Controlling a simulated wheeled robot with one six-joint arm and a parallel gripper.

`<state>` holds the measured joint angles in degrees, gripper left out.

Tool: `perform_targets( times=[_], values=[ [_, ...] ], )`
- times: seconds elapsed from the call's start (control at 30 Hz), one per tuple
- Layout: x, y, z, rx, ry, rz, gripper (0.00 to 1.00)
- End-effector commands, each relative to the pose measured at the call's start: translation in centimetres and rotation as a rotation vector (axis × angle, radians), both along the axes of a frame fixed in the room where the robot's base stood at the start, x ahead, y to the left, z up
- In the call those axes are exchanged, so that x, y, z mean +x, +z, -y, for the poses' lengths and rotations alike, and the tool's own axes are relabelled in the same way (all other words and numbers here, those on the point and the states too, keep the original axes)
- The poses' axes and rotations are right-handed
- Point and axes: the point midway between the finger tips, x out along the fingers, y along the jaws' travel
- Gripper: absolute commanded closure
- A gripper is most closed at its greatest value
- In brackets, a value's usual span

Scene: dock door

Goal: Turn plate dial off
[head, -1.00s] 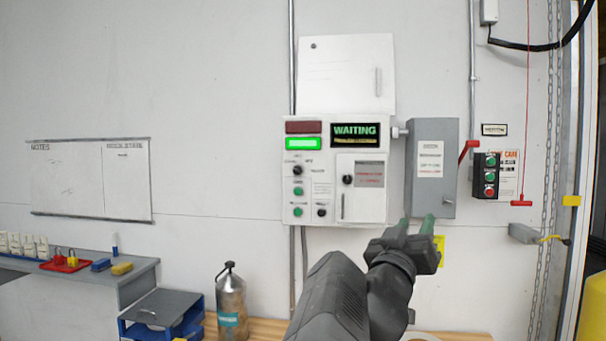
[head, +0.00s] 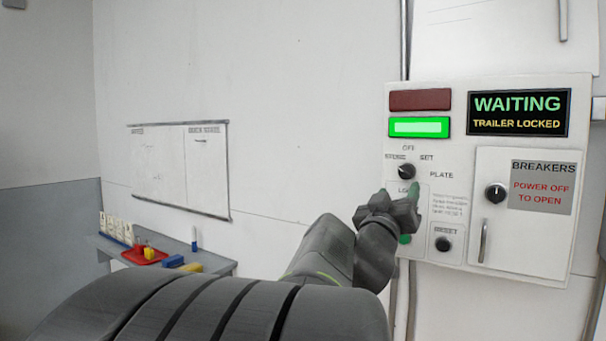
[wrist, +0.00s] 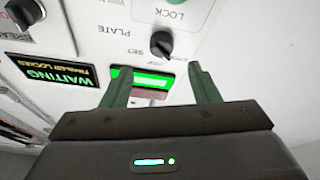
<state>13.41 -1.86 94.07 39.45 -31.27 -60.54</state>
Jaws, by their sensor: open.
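The plate dial (head: 406,171) is a black round knob on the white control panel, with OFF, SET and PLATE lettered around it. It also shows in the wrist view (wrist: 162,44), above the space between my fingers. I cannot tell for sure which label its pointer faces. My gripper (head: 400,189) is open with two green fingers, just below the dial in the head view. In the wrist view my gripper (wrist: 160,72) is empty, its fingers spread apart towards the panel. I see no contact with the dial.
A lit green lamp (head: 419,127) and a WAITING display (head: 518,112) sit above the dial. The breaker door (head: 520,235) has its own knob (head: 495,193). A reset button (head: 443,244) is below. The whiteboard (head: 185,165) hangs left over a bench.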

Motion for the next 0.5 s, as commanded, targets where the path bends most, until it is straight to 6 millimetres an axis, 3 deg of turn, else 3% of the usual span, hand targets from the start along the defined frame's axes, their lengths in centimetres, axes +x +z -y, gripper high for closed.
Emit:
perform_targets(
  times=[0.2,0.5],
  values=[
    [3.2,1.6,2.2,0.000,-0.002,-0.001,0.45],
    [5.6,2.7,3.8,-0.001,0.000,-0.001,0.45]
  ],
)
